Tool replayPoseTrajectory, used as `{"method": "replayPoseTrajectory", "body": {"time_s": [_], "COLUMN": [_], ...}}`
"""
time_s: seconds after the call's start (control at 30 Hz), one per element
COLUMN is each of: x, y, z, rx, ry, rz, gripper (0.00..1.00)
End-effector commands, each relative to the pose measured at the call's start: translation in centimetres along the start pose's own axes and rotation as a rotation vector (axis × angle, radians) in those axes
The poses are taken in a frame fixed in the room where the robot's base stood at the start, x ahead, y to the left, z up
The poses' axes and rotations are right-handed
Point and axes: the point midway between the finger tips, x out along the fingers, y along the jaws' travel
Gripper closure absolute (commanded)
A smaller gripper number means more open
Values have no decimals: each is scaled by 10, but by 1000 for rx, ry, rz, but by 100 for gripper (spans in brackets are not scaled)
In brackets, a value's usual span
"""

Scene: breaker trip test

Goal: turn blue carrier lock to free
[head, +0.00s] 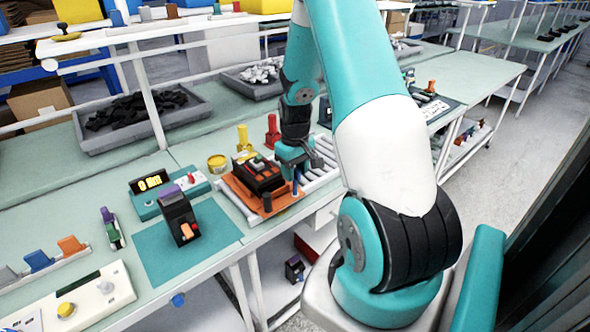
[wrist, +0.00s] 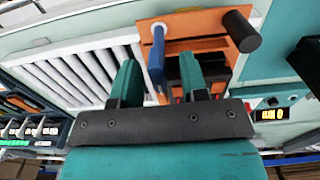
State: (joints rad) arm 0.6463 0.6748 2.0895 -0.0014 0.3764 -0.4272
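The blue carrier lock (wrist: 157,58) is a slim blue lever at the edge of the orange carrier (wrist: 206,22). In the wrist view it shows between the two teal fingers of my gripper (wrist: 159,62), with gaps on both sides. The gripper is open; how far the lever reaches in between the fingers is hard to tell. In the head view my gripper (head: 294,160) is over the right end of the orange carrier (head: 285,201), and the blue lock (head: 296,181) shows just below it. A black and red unit (head: 258,176) sits on the carrier.
White rollers (head: 322,160) run beside the carrier. A black cylindrical knob (wrist: 241,31) stands up from the carrier. Yellow (head: 243,138) and red (head: 272,131) posts stand behind it. A black breaker (head: 180,218) is on a teal mat (head: 152,257), near a display box (head: 150,182).

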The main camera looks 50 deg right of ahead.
Motion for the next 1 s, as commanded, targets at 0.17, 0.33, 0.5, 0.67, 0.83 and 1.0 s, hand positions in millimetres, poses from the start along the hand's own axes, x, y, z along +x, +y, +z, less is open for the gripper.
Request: {"method": "replayPoseTrajectory", "body": {"time_s": [0.17, 0.33, 0.5, 0.67, 0.83, 1.0], "x": [-6, -35, -79, -119, -152, -170], "y": [0, 1, 1, 0, 0, 0], "z": [0, -1, -1, -1, -1, 0], "rx": [1, 1, 1, 0, -1, -1], "ry": [0, 6, 8, 6, 5, 2], "rz": [1, 4, 4, 3, 2, 1], "gripper": [60, 60, 60, 60, 60, 60]}}
